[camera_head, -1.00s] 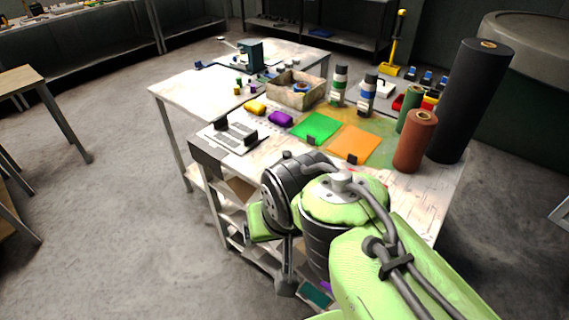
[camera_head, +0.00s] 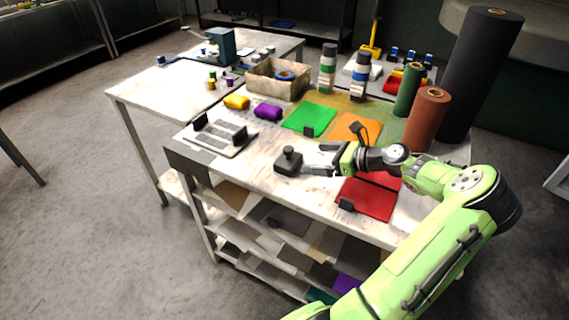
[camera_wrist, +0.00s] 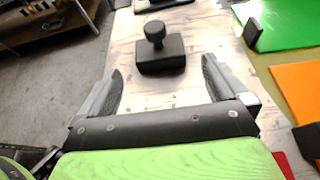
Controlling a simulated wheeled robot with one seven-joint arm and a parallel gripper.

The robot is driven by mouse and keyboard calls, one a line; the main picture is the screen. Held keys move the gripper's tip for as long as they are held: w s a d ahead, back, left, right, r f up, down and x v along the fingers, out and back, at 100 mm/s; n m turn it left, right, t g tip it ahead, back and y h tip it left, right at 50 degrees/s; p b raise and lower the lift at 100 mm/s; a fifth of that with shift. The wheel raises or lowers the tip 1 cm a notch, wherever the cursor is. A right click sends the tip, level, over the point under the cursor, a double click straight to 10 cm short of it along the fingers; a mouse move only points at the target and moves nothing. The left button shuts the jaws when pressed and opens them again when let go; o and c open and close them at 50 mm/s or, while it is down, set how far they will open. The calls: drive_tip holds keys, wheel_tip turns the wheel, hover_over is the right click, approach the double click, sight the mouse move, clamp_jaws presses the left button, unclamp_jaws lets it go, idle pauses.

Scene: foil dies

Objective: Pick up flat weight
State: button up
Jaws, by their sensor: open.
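The flat weight (camera_head: 288,161) is a dark block with a round knob on top. It stands upright on the worktable (camera_head: 262,183) near the front edge. My gripper (camera_head: 312,158) is just to its right, low over the table, with its fingers pointing at the weight. In the wrist view the weight (camera_wrist: 160,52) is ahead of and between the fingertips of my gripper (camera_wrist: 163,75). The jaws are open, wide apart and empty.
A green sheet (camera_head: 309,118), an orange sheet (camera_head: 355,128) and red sheets (camera_head: 366,198) lie on the table, with small black blocks on some. A white plate with black blocks (camera_head: 219,135) is left of the weight. Tall rolls (camera_head: 428,120) stand at the right.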

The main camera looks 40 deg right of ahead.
sight(291, 159)
drive_tip(key=b+x, duration=0.2)
drive_tip(key=x, duration=0.4)
drive_tip(key=b+x, duration=0.2)
drive_tip(key=x, duration=0.5)
drive_tip(key=shift+s+a+f+b, duration=0.15)
drive_tip(key=shift+f+b, duration=0.1)
drive_tip(key=shift+b, duration=0.05)
drive_tip(key=shift+c, duration=0.2)
drive_tip(key=c, duration=1.7)
wheel_tip(291, 159, up, 10)
drive_tip(key=p, duration=0.4)
drive_tip(key=shift+r, duration=0.2)
drive_tip(key=shift+p, duration=0.3)
